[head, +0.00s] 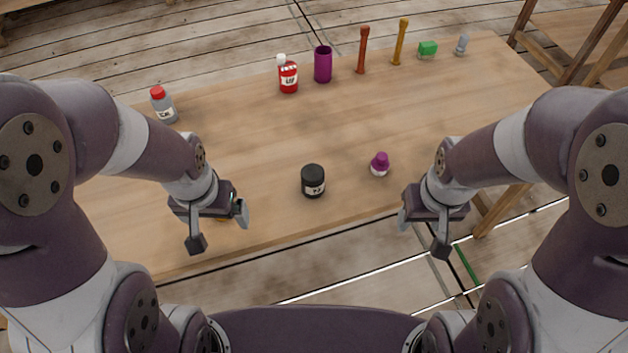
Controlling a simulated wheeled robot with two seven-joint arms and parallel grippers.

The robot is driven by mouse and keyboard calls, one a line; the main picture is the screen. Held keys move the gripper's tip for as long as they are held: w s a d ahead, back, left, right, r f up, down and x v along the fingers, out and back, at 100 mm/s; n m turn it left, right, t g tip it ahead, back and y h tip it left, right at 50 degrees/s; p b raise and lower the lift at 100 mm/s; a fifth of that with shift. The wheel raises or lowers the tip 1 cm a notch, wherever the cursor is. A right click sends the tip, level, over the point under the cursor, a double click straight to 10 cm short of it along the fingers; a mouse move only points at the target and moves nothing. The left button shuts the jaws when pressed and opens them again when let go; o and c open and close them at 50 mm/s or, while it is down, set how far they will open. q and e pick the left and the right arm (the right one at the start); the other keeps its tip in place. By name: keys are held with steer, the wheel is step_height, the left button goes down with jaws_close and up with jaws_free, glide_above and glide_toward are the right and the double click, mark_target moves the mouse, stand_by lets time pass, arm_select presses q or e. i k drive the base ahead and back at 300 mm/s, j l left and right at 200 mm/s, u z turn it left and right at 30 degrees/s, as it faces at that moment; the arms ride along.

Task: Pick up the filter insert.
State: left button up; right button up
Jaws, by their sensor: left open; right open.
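No object in view is clearly marked as the filter insert, so I cannot tell which it is. A small purple-topped piece with a white base (379,164) stands on the table, up and left of my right gripper. A black jar with a white label (313,181) stands near the front middle. My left gripper (219,228) is open over the front edge area, left of the jar. A bit of something yellowish (222,219) shows behind it, mostly hidden. My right gripper (422,235) is open and empty, just off the table's front edge.

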mark_target(379, 166)
steer(key=i+l+u, duration=0.15)
steer(key=l+u, duration=0.15)
steer(key=l, duration=0.25)
steer(key=i+l+u, duration=0.15)
steer(key=l+u, duration=0.2)
steer(key=l, duration=0.2)
steer(key=l+u, duration=0.3)
steer(key=l, duration=0.25)
steer(key=u, duration=0.75)
